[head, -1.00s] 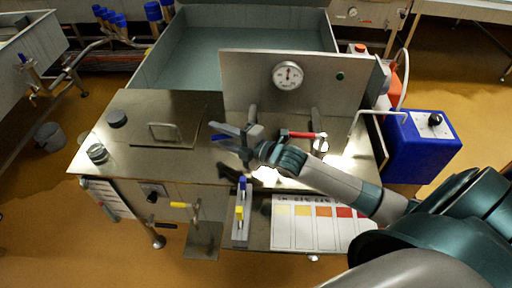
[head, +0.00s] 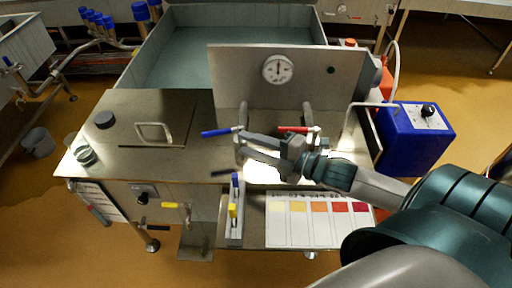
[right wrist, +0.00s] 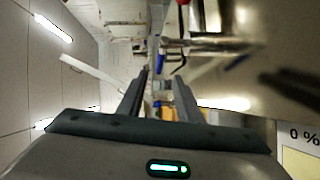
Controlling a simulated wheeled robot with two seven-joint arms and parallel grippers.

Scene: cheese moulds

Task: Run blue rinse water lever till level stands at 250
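The blue-handled lever (head: 216,132) points left from its tap, below the steel upright panel (head: 237,80) of the vat. My right gripper (head: 243,144) is just right of the blue handle, its fingers pointing left and spread apart. The fingertips overlap the tap pipe in the head view, so I cannot tell if they touch it. In the right wrist view the two fingers (right wrist: 161,88) stand apart with nothing clearly held between them. A round white dial (head: 277,69) is on the panel; its numbers are too small to read. My left gripper is out of view.
A red-handled lever (head: 294,130) sits right of the blue one, close above my right gripper. A blue box (head: 414,145) stands at the right. The left worktop is mostly clear.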

